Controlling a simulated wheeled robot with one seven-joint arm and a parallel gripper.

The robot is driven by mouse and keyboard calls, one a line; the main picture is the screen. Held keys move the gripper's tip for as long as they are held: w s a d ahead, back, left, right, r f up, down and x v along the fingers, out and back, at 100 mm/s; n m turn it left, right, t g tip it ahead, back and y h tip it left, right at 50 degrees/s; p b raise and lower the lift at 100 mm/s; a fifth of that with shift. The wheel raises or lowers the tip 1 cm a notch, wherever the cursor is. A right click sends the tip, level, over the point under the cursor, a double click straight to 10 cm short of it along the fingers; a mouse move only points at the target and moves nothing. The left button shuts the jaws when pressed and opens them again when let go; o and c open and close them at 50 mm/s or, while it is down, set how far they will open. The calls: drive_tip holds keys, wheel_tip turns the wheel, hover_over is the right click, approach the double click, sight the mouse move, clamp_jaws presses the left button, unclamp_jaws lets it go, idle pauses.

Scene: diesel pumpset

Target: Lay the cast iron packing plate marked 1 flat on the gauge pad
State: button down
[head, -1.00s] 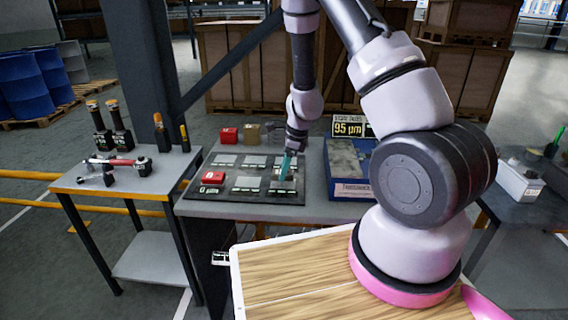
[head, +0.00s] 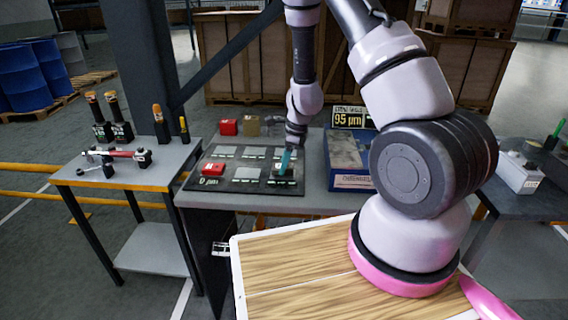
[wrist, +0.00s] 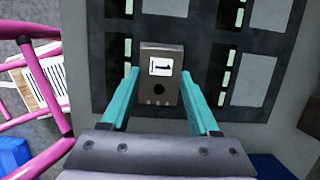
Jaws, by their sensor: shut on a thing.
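The dark grey packing plate marked 1 (wrist: 160,62) is between the fingertips of my gripper (wrist: 158,88) in the wrist view. It has a white label with a black 1 and a dark round hole. My gripper is shut on it. In the head view, my gripper (head: 286,162) points down over the right front part of a dark board (head: 233,186) with several light grey rectangles. The plate is low over the board; I cannot tell whether it touches. Which area is the gauge pad is not clear.
A blue tray (head: 352,183) and a "95 µm" sign (head: 350,117) are on the right. A side table (head: 120,174) with tools stands left.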

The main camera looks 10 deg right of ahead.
drive_tip(key=shift+f, duration=0.2)
drive_tip(key=shift+f, duration=0.45)
drive_tip(key=shift+c, duration=0.2)
unclamp_jaws()
drive_tip(key=w+v, duration=0.1)
drive_tip(key=v, duration=0.9)
drive_tip(key=shift+s+d+r, duration=0.2)
drive_tip(key=shift+s+r, duration=0.15)
drive_tip(key=shift+s, duration=0.1)
drive_tip(key=shift+r, duration=2.95)
